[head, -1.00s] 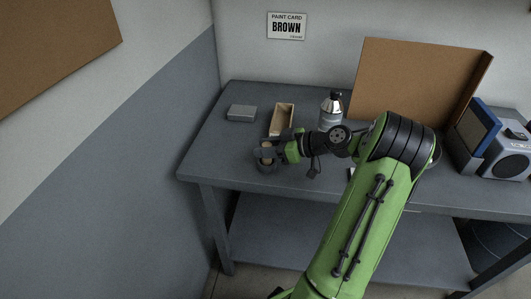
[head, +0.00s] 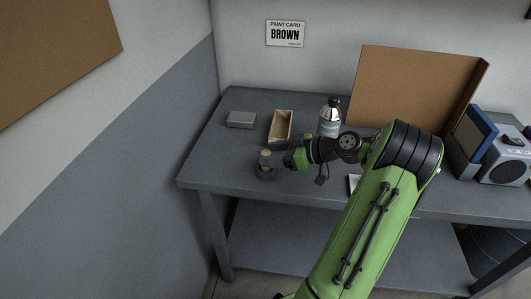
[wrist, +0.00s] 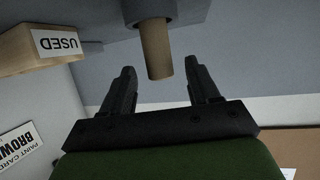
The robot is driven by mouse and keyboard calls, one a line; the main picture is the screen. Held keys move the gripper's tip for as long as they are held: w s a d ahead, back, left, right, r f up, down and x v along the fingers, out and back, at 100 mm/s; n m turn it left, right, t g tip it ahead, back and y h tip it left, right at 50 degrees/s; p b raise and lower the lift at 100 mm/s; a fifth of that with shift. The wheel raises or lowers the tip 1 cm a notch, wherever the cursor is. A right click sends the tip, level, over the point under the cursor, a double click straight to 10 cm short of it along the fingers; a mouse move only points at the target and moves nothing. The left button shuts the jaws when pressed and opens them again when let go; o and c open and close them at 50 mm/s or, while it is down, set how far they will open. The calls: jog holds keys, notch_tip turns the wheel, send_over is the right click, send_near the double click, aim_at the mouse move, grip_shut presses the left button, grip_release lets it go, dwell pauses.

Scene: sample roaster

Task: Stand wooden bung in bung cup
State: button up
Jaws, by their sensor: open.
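The wooden bung (head: 265,156) stands upright in the dark bung cup (head: 266,173) near the left front of the table. In the wrist view the tan bung (wrist: 155,50) shows beyond the fingertips, its lower end in the dark cup (wrist: 152,11). My gripper (head: 287,157) is open and empty, just to the right of the bung in the head view. In the wrist view my gripper's two fingers (wrist: 160,78) are apart, with a gap between them and the bung.
A wooden box (head: 290,127), labelled USED in the wrist view (wrist: 40,48), stands behind the cup. A grey block (head: 241,120) lies at back left, a bottle (head: 329,118) behind my wrist. A brown board (head: 405,90) and a radio (head: 506,165) stand to the right.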

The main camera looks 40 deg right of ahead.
jog(key=p+v, duration=0.2)
jog(key=v, duration=0.8)
jog(key=w+a+r+m+g+h, duration=0.1)
jog(key=w+a+r+g, duration=0.2)
jog(key=a, duration=0.8)
jog(key=w+a+g+h, duration=0.2)
jog(key=w+a+g, duration=0.15)
jog(key=a, duration=0.85)
jog(key=s+a+r+m+h, duration=0.1)
jog(key=s+a, duration=0.3)
jog(key=s, duration=0.4)
jog(key=s+a+r+m+h, duration=0.1)
jog(key=s+a+m, duration=0.2)
jog(key=s, duration=0.5)
jog(key=shift+s+a+h, duration=0.15)
jog(key=shift+a+h, duration=0.25)
jog(key=shift+a, duration=0.15)
notch_tip(320, 180, up, 11)
jog(key=p, duration=1)
jog(key=shift+f+p, duration=0.25)
jog(key=shift+p, duration=0.05)
